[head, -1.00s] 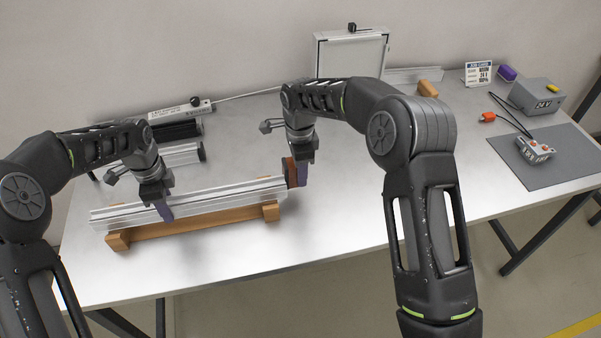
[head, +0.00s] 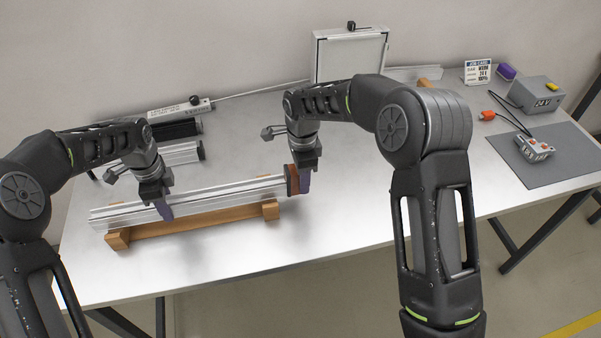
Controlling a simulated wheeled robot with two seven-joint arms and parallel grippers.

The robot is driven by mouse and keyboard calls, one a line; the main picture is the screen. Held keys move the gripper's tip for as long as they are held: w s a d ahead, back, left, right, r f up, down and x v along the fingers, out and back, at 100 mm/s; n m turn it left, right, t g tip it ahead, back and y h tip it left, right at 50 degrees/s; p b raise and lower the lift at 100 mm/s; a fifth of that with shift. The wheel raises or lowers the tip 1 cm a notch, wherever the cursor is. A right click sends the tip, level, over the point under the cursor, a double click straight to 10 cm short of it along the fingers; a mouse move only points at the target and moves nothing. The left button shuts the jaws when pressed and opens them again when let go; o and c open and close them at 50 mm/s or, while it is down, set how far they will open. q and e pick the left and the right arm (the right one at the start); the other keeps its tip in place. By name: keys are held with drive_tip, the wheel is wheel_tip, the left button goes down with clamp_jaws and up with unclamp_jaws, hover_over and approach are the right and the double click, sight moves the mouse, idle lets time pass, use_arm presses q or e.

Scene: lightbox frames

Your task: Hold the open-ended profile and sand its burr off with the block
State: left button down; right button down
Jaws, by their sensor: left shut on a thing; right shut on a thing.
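The aluminium profile (head: 225,194) lies across a wooden cradle (head: 195,222) on the table. My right gripper (head: 303,182) is shut on the reddish-brown sanding block (head: 292,180), which stands at the profile's right end. The block appears to be against that end face, but I cannot tell if it touches. The end face and any burr on it are hidden behind the block and gripper.
Behind the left arm lie a dark-capped profile (head: 182,153), a black one (head: 178,131) and a labelled device with a rod (head: 180,109). A white framed box (head: 349,56) stands at the back. The table's front middle is clear.

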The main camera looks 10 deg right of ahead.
drive_tip(key=shift+s+a, duration=0.15)
drive_tip(key=shift+s, duration=1.3)
drive_tip(key=shift+d, duration=3.05)
drive_tip(key=shift+d, duration=1.55)
